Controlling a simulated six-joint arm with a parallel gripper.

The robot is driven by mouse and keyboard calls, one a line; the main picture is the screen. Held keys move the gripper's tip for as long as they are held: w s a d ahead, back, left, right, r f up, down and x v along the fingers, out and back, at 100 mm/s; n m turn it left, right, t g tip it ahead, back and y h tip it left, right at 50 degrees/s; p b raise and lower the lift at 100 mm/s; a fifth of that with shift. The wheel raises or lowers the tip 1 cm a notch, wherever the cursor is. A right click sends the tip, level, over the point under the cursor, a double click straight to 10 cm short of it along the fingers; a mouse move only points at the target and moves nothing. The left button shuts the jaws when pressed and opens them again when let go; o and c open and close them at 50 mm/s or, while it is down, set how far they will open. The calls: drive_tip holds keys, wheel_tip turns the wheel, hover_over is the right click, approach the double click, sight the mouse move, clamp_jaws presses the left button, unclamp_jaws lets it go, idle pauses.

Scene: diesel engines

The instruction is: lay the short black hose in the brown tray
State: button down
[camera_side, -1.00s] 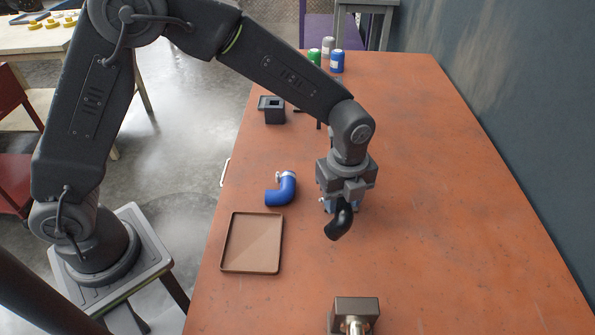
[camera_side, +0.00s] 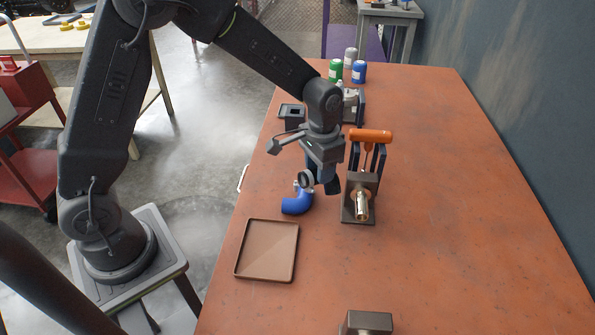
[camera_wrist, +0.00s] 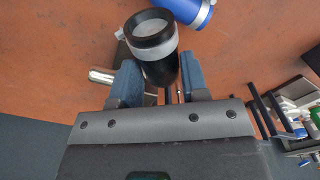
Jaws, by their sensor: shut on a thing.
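The short black hose (camera_side: 332,186) is held in my gripper (camera_side: 320,172), above the table and to the right of the blue elbow hose. In the wrist view the hose (camera_wrist: 152,38) sits between the two blue-grey fingers of my gripper (camera_wrist: 160,80), with its open end and a pale clamp ring facing the camera. The fingers are shut on it. The brown tray (camera_side: 267,222) lies flat and empty on the table, in front of and left of my gripper in the side view. The tray is out of the wrist view.
A blue elbow hose (camera_side: 297,204) lies between my gripper and the tray. A block with a metal cylinder (camera_side: 361,207) and an orange-handled rack (camera_side: 370,135) stand close right. Another block (camera_side: 367,323) is at the front. Cans (camera_side: 358,72) stand at the back. The right side is clear.

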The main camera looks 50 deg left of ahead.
drive_tip(key=shift+w+a+r+n, duration=0.15)
drive_tip(key=shift+a+n, duration=0.3)
drive_tip(key=shift+n, duration=0.25)
drive_tip(key=a, duration=0.7)
wheel_tip(320, 180, up, 8)
drive_tip(key=h, duration=0.2)
drive_tip(key=s+a+m+g+h, duration=0.3)
drive_tip(key=s+h, duration=0.6)
drive_tip(key=s, duration=1)
drive_tip(key=w+d+f, duration=0.1)
drive_tip(key=d+f, duration=0.2)
drive_tip(key=f, duration=0.1)
drive_tip(key=w+d+f, duration=0.1)
drive_tip(key=d+f, duration=0.3)
drive_tip(key=w+d+f, duration=0.1)
drive_tip(key=d+f, duration=0.2)
drive_tip(key=f, duration=0.1)
drive_tip(key=shift+d, duration=0.2)
drive_tip(key=shift+f, duration=2)
drive_tip(key=shift+f, duration=0.25)
